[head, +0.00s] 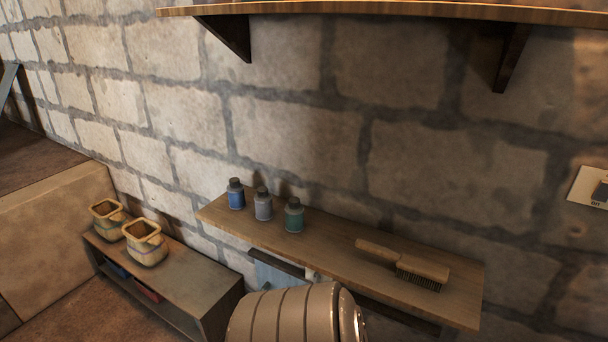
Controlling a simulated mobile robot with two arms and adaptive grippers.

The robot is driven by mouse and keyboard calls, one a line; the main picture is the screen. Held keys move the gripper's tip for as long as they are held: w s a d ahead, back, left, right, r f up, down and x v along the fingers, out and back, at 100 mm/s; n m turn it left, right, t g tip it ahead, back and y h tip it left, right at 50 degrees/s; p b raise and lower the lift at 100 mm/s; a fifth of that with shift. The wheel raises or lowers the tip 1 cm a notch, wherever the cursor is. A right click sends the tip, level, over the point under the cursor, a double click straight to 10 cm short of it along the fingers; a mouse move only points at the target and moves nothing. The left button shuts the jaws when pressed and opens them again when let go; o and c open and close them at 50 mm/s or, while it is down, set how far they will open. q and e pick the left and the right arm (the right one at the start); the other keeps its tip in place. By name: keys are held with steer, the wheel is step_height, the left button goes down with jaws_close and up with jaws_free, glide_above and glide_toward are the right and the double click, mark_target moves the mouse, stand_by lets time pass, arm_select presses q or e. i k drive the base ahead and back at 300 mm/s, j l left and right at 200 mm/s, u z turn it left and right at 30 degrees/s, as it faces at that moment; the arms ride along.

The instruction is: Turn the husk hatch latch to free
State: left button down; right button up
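I see no husk hatch and no latch that I can make out in the head view. A rounded, ribbed tan body (285,315) rises at the bottom edge, cut off by the frame. I cannot tell what it belongs to, and no latch shows on its visible part. Neither of my grippers is in view.
A narrow wooden shelf (335,248) on the stone wall holds blue (236,196), grey (263,206) and green (294,217) bottles and a brush (408,265). Two pots (146,246) stand on a low bench (190,272). Another shelf (400,12) hangs above. A switch plate (585,188) is at right.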

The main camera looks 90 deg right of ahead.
mark_target(317, 276)
steer(key=z, duration=2.3)
